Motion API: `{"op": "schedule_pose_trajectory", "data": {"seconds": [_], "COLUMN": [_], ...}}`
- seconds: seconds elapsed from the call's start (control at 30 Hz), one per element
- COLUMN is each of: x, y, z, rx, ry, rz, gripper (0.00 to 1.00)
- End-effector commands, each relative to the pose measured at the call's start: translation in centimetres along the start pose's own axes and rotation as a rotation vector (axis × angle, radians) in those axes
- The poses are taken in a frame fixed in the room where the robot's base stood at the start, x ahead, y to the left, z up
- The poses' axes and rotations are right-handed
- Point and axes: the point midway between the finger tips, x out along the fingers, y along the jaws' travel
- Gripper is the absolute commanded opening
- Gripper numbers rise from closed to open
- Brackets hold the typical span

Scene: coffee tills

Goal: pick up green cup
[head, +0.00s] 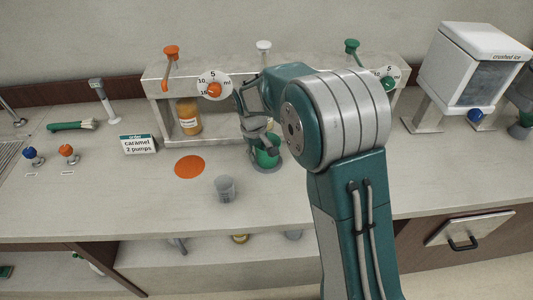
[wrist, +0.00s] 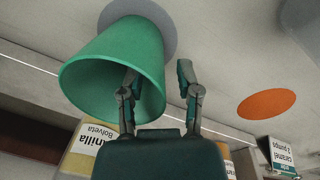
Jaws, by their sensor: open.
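The green cup (head: 267,158) stands on a grey round spot on the counter, in front of the dispenser shelf. My gripper (head: 258,133) is above it and partly covers it in the head view. In the wrist view the green cup (wrist: 105,60) is large at upper left, with its open mouth facing the camera. My gripper (wrist: 157,73) is open there. One finger overlaps the cup's mouth and the other is beyond its right side. I cannot tell whether either finger touches the cup.
A small grey cup (head: 225,189) stands nearer the front edge. An orange round spot (head: 190,167) lies left of the green cup. An ice dispenser (head: 475,70) stands right. The counter's front left is clear.

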Motion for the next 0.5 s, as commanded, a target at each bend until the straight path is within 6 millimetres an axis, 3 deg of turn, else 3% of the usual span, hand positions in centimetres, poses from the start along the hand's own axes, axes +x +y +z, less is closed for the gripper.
{"op": "schedule_pose_trajectory", "data": {"seconds": [0.13, 0.37, 0.4, 0.5], "x": [1.7, 1.9, 1.9, 1.9], "y": [0.1, 0.1, 0.1, 0.0], "z": [0.0, 0.0, 0.0, 0.0], "rx": [0.000, 0.000, 0.000, 0.000], "ry": [0.000, 0.001, 0.001, 0.001], "rz": [0.000, 0.000, 0.000, 0.000], "gripper": [0.44, 0.44, 0.39, 0.00]}}
